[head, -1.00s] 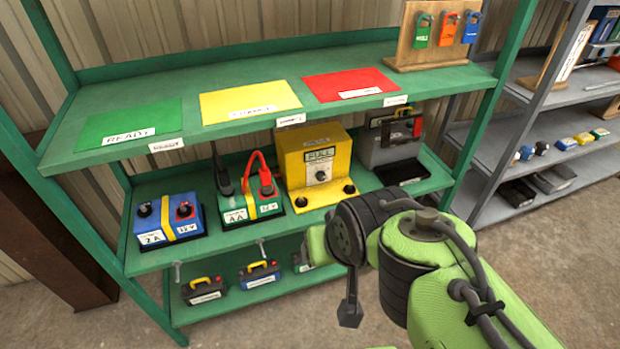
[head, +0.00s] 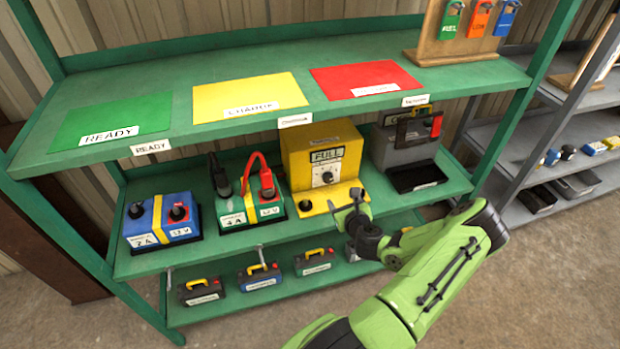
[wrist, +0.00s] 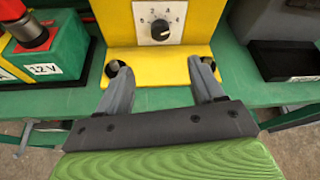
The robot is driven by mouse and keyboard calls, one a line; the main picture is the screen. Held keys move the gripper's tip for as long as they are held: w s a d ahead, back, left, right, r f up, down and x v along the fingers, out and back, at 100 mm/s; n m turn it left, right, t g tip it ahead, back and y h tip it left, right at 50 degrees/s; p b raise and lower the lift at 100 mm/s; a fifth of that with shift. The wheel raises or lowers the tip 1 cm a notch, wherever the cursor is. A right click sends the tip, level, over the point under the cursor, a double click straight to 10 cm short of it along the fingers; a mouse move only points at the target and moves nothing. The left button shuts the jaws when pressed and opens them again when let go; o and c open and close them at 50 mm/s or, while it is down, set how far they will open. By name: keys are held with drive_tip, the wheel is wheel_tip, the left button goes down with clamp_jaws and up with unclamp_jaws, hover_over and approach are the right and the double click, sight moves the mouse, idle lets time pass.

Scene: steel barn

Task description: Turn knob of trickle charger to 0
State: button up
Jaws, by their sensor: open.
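The yellow charger (head: 322,155) stands on the middle shelf, with a plate reading FULL above its dial. Its black round knob (head: 327,177) is on the front face. In the wrist view, the knob (wrist: 160,29) sits on a white dial plate with numbers around it; I cannot read clearly which number it points to. My gripper (head: 345,203) is in front of the charger's yellow base, low and just right of the knob. In the wrist view, my gripper (wrist: 157,66) is open and empty, its fingertips below the knob and apart from it.
Black terminals (wrist: 208,62) on the yellow base lie close by the fingertips. A green and red battery (head: 250,207) stands left, a blue battery (head: 162,222) beyond it. A grey charger (head: 404,150) stands right. The green top shelf (head: 290,117) overhangs them.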

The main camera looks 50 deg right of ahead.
sight(329, 180)
drive_tip(key=b+x, duration=0.1)
drive_tip(key=x, duration=1.4)
drive_tip(key=shift+w+d+f+b, duration=0.1)
drive_tip(key=shift+d+b, duration=0.1)
drive_tip(key=shift+b, duration=0.1)
drive_tip(key=c, duration=1.1)
drive_tip(key=shift+o, duration=0.2)
